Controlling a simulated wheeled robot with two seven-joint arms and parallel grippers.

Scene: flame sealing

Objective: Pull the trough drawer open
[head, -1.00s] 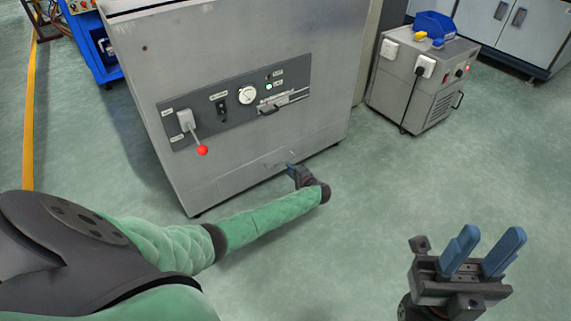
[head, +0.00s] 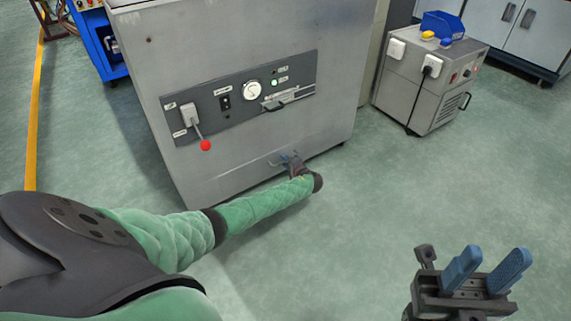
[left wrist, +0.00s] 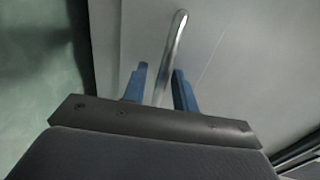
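The trough drawer is the low front part of the grey metal cabinet (head: 240,60), with only faint seams showing near its base. Its metal bar handle (head: 273,163) shows in the head view, and the curved bar (left wrist: 175,50) shows large in the left wrist view. My left gripper (head: 291,157) is at the handle. In the left wrist view its blue fingers (left wrist: 158,82) stand apart on either side of the bar, with small gaps visible. My right gripper (head: 485,268) is open and empty over the floor at lower right.
A control panel (head: 240,97) with a red-knobbed lever (head: 205,145) is above the handle on the cabinet front. A grey wheeled unit (head: 425,85) stands to the right. The green floor (head: 370,200) before the cabinet is clear.

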